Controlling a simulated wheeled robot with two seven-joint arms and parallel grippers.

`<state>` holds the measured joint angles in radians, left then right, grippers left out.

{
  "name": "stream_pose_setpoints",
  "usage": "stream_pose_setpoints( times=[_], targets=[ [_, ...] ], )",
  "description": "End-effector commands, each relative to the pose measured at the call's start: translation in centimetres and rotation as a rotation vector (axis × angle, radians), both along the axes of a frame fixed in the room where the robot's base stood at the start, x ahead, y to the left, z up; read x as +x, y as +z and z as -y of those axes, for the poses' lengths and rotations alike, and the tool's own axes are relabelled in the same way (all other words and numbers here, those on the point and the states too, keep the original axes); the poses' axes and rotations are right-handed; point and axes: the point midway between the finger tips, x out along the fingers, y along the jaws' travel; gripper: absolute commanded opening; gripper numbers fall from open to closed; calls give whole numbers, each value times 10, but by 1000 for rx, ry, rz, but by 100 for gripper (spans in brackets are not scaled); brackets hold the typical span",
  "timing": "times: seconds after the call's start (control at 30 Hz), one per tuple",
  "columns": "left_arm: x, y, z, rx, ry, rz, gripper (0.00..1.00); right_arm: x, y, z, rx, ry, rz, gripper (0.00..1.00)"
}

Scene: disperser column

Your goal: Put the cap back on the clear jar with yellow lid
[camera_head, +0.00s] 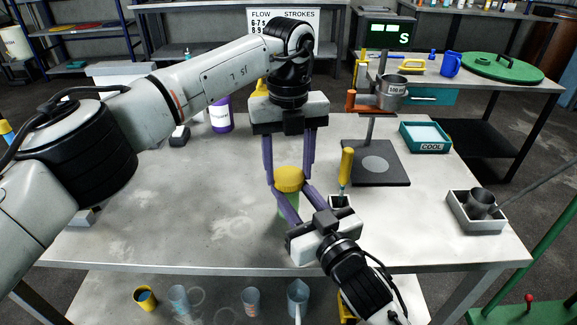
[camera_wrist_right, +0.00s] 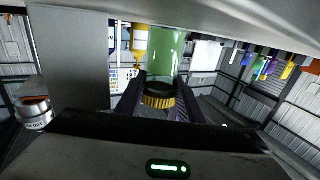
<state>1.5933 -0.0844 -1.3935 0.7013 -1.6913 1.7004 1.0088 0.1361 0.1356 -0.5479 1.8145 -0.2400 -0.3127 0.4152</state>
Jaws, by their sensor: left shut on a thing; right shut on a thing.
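The clear jar (camera_head: 289,206) looks green and stands upright near the front middle of the table, with the yellow cap (camera_head: 289,178) at its top. My left gripper (camera_head: 288,180) reaches down from above, its purple fingers shut on the cap's sides. My right gripper (camera_head: 294,200) comes from the lower right, shut on the jar below the cap. The right wrist view appears upside down. It shows the green jar (camera_wrist_right: 167,55) and the ribbed yellow cap (camera_wrist_right: 158,101) between dark fingers. Whether the cap is seated or just resting at the rim I cannot tell.
Right of the jar stands a yellow-handled tool (camera_head: 346,166) in a small holder. Behind it are the stand's dark base plate (camera_head: 390,176) and a teal tray (camera_head: 425,136). A grey box (camera_head: 462,214) with a metal cup sits at the right. The table's left half is mostly clear.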

Motion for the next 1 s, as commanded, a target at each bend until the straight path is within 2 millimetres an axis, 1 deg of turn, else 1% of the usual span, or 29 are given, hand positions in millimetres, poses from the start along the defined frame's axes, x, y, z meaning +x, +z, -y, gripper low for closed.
stream_pose_setpoints(
  times=[0.1,0.4,0.5,0.6,0.7,0.77,1.0],
  targets=[
    [0,0,0,0,-262,-1,22,0,-1,0,-1,-1,-3,0],
    [0,-1,0,1,-940,-1,22,0,-1,0,-1,-1,-2,0],
    [0,-1,0,0,-1155,-1,21,0,-1,0,-1,-1,-2,0],
    [0,-1,1,0,-1328,0,21,0,-1,0,-1,0,-2,0],
    [0,-1,1,1,-1440,0,21,0,-1,0,-1,0,-2,0],
    [0,-1,1,1,-1477,0,21,0,-1,0,-1,0,-2,0],
    [0,-1,1,0,-1500,0,21,0,-1,0,0,1,-1,0]
  ],
)
